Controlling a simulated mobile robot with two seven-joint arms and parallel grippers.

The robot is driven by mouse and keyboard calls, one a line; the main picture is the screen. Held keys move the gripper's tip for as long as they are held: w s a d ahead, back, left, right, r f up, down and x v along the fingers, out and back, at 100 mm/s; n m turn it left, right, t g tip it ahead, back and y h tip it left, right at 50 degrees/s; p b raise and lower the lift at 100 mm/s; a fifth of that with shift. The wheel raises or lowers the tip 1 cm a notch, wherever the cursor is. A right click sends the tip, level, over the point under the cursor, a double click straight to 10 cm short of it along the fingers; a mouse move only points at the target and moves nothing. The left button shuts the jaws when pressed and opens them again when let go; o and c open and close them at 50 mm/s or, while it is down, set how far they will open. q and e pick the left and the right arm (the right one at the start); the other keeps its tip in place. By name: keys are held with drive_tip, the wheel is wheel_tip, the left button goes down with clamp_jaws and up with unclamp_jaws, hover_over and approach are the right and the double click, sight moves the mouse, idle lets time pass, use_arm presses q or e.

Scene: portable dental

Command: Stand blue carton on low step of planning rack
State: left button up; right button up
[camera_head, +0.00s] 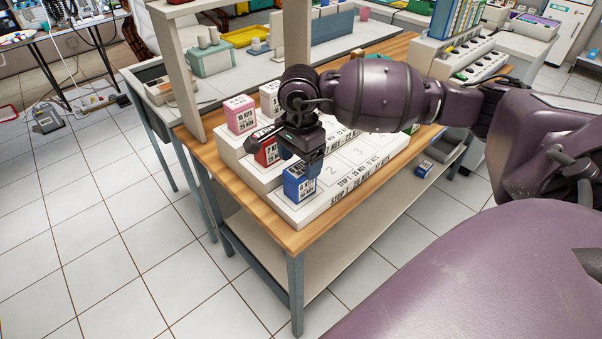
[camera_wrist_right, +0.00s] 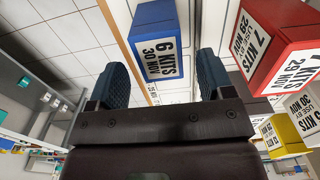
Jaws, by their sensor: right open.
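The blue carton (camera_head: 299,184) stands upright at the left end of the low step of the white planning rack (camera_head: 345,193), left of the square marked 2. Its label reads "6 KITS 30 NOV" in the right wrist view (camera_wrist_right: 160,42). My right gripper (camera_head: 300,160) is just above and behind it, partly overlapping its top. In the right wrist view the two fingers (camera_wrist_right: 163,80) are spread wide, with the carton in front of the gap and nothing gripped. My left gripper is out of view.
A red carton (camera_head: 267,150) stands on the step behind, close to my gripper; a pink carton (camera_head: 240,114) is higher up. A yellow carton (camera_wrist_right: 284,135) shows in the wrist view.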

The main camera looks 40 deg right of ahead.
sight(299, 169)
wheel_tip(299, 169, up, 6)
drive_tip(key=shift+a+f, duration=0.1)
idle(0.4)
